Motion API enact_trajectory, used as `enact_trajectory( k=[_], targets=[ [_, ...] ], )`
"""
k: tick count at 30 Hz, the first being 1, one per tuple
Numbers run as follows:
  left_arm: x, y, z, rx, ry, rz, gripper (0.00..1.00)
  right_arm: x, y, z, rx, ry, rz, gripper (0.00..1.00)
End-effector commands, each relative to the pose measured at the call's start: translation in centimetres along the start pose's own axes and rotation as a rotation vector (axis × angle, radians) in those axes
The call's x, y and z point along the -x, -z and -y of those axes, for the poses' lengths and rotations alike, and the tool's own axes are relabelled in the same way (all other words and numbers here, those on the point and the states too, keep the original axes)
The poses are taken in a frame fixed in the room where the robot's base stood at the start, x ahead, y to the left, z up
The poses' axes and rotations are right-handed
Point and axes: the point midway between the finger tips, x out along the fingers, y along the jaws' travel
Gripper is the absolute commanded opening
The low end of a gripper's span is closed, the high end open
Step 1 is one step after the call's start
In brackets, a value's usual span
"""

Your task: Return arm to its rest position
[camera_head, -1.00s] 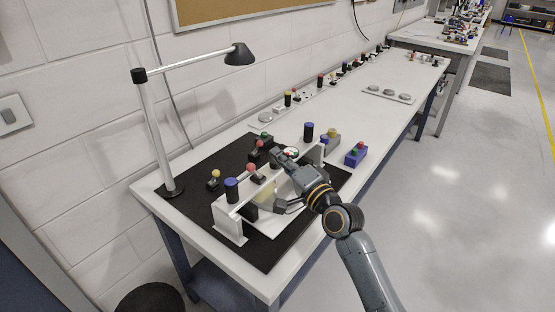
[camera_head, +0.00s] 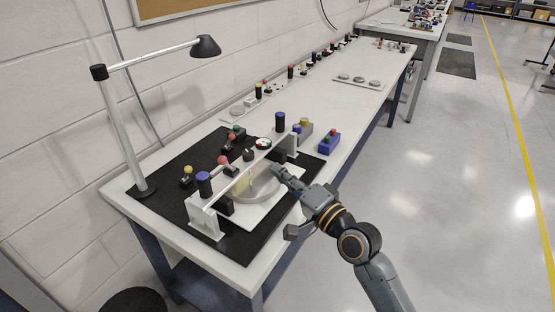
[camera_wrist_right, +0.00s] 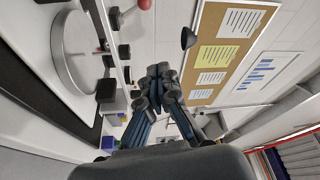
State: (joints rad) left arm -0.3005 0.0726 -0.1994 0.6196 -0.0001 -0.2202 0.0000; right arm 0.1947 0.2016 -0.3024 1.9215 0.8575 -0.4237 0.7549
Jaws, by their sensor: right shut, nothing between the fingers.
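My right arm comes in from the lower right of the head view. My right gripper (camera_head: 279,172) is shut and empty, near the right edge of the mirror fixture (camera_head: 207,218). In the right wrist view the fingers of my right gripper (camera_wrist_right: 160,72) are together, with nothing between them. The fixture holds a round disc (camera_head: 258,190) over a white plate, and a white bar runs along its back. The disc also shows at the upper left of the right wrist view (camera_wrist_right: 72,55). My left gripper is out of view.
The fixture stands on a black mat (camera_head: 181,205) on a long white table (camera_head: 340,100). A desk lamp (camera_head: 205,47) rises at the left. Several knobs, a blue button box (camera_head: 329,143) and a round gauge (camera_head: 264,144) are nearby. The floor at the right is clear.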

Motion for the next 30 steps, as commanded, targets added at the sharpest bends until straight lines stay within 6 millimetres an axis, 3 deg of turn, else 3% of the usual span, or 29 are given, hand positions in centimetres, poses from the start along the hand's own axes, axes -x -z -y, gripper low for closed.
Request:
enact_trajectory(
  k=[5,8,11,15,18,24,30],
  targets=[
    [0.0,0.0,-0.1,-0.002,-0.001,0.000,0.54,0.6,-0.8,-0.8,0.030,-0.031,0.016,0.00],
    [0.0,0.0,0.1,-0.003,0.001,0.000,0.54,2.6,-2.9,-3.4,0.129,-0.130,0.067,0.00],
    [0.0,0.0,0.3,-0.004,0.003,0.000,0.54,6.8,-6.0,-7.5,0.293,-0.302,0.164,0.00],
    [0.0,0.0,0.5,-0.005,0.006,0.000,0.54,14.9,-9.4,-13.1,0.529,-0.580,0.343,0.00],
    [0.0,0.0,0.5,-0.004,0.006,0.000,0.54,20.2,-10.6,-15.4,0.635,-0.740,0.460,0.00],
    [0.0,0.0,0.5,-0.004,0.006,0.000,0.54,28.3,-11.7,-17.5,0.746,-0.959,0.642,0.00],
    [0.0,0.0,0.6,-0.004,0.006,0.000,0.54,35.0,-12.3,-17.8,0.795,-1.123,0.794,0.00]
  ],
)
